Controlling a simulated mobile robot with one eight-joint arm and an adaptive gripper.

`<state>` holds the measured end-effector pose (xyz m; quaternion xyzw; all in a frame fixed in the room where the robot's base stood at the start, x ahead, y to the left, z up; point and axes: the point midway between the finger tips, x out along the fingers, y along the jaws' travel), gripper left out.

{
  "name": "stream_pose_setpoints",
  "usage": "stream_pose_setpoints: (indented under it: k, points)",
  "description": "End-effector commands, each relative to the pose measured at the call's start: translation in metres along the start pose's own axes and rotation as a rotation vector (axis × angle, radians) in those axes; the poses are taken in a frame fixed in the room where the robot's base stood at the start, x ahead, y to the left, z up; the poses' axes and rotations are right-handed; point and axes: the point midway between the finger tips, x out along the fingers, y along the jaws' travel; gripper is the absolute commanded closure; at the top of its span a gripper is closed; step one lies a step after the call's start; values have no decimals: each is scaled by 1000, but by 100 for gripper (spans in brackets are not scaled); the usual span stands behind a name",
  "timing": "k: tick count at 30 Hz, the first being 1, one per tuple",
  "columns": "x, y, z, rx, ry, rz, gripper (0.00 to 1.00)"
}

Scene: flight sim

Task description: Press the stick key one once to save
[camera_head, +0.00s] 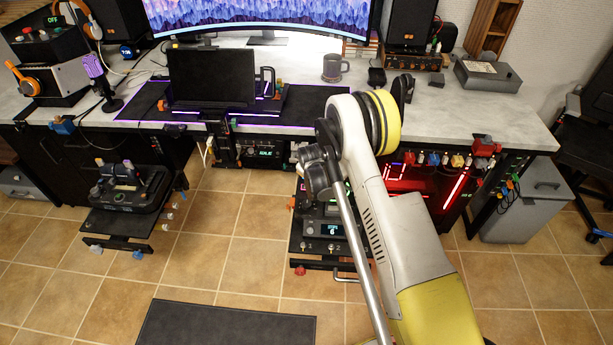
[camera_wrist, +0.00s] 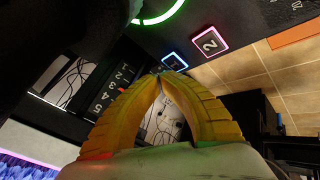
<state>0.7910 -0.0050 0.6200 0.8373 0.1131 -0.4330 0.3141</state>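In the wrist view, a small square key with a blue lit frame (camera_wrist: 175,62) lies just beyond my fingertips; its mark is hard to read and looks like a 1. Beside it is a key marked 2 with a pink lit frame (camera_wrist: 209,43). My gripper (camera_wrist: 161,77) has two yellow ribbed fingers that arch together and meet at the tips, with nothing seen between them. The tips are close to the blue-framed key; I cannot tell whether they touch it. In the head view my arm hides the fingers, and I cannot make out these keys.
A green lit ring (camera_wrist: 160,12) is at the top of the wrist view, and a panel numbered 1 to 5 (camera_wrist: 112,88) is left of the fingers. In the head view, the grey desk (camera_head: 470,110) holds a dark screen (camera_head: 212,77) and a mug (camera_head: 332,67).

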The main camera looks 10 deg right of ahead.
Motion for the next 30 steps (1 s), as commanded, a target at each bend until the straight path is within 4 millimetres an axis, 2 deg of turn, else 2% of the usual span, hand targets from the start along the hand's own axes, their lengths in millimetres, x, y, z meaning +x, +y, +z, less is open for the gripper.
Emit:
stream_pose_setpoints:
  k: [30]
  points:
    - [9,-5,5,0,0,0,100]
